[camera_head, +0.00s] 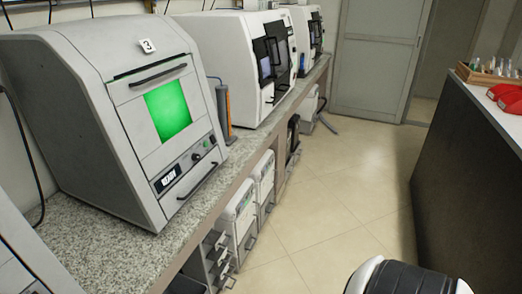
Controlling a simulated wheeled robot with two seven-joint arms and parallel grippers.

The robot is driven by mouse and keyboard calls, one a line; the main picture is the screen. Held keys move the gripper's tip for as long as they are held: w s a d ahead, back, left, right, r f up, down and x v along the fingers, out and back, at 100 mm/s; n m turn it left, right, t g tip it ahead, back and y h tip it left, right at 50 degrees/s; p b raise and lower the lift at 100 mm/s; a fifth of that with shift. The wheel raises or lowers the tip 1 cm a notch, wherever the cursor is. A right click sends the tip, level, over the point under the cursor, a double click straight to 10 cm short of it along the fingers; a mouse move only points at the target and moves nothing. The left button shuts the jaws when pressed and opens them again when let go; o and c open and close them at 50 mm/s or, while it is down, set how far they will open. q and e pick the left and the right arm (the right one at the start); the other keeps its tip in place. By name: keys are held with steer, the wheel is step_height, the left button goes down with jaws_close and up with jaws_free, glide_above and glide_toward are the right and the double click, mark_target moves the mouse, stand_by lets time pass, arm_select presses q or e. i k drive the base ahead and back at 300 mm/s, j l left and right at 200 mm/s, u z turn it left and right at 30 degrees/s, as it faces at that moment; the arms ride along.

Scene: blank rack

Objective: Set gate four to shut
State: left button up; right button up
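No gate marked four can be read in the head view. A grey machine (105,110) with a label "3" (147,46) stands on the counter at the left. Its front has a shut-looking door with a dark handle (158,75), a lit green window (168,110) and a small display panel (168,178). The edge of another grey machine (15,262) is cut off at the lower left, and no number shows on it. Neither of my grippers is in view.
The speckled counter (100,250) runs along the left wall. White machines (235,60) stand farther along it. A dark-sided bench (465,180) with red items (508,97) and a wooden rack (487,75) is at right. The tiled floor (340,190) between is clear toward a grey door (378,55).

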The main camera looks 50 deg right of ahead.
mark_target(220, 271)
steer(key=z, duration=1.2)
